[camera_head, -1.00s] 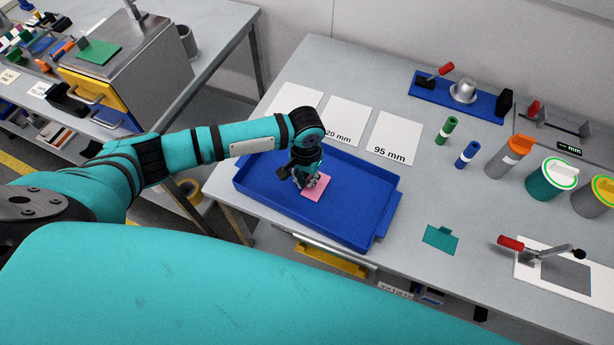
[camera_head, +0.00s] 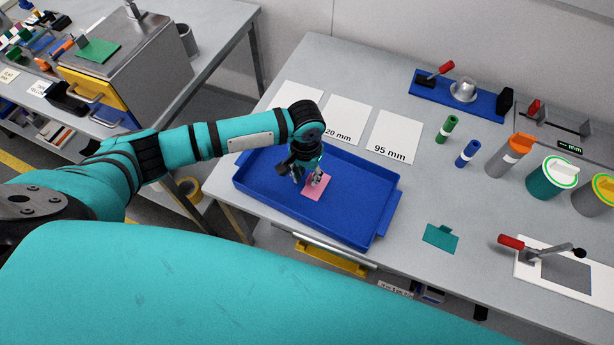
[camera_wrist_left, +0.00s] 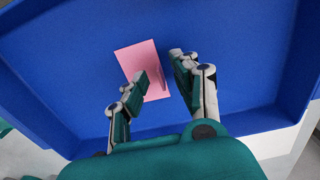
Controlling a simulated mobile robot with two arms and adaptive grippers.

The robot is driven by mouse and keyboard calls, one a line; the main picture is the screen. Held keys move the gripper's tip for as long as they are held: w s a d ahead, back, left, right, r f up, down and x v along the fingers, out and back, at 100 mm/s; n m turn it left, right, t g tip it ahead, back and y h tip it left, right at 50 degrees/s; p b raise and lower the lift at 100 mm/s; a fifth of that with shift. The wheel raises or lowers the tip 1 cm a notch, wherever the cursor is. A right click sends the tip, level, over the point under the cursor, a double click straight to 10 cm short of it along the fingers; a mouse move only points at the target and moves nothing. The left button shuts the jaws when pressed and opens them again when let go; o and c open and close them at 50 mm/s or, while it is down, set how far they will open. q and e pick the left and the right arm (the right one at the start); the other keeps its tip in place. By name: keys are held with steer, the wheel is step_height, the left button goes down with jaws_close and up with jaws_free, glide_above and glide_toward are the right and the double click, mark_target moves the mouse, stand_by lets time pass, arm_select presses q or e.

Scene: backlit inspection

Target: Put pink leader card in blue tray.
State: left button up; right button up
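The pink leader card (camera_head: 314,191) lies on the floor of the blue tray (camera_head: 260,179). In the left wrist view the card (camera_wrist_left: 135,60) lies flat, with a small upright tab near its right edge. The blue tray (camera_wrist_left: 240,40) surrounds it there. My left gripper (camera_head: 307,174) is over the card inside the tray. In the left wrist view the left gripper (camera_wrist_left: 162,71) has its fingers spread, one on each side of the tab, with a visible gap to it. Part of the card is hidden behind the left finger. My right gripper is not in view.
White sheets (camera_head: 346,121) lie behind the tray, one marked 95 mm (camera_head: 396,137). A teal card (camera_head: 440,238) lies right of the tray. A toggle clamp on a white plate (camera_head: 525,274), cylinders and canisters (camera_head: 550,180) stand further right.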

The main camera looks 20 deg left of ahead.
mark_target(306, 184)
arm_select(q)
step_height(306, 184, up, 11)
steer(key=b, duration=0.1)
steer(key=shift+f, duration=0.15)
stand_by(0.4)
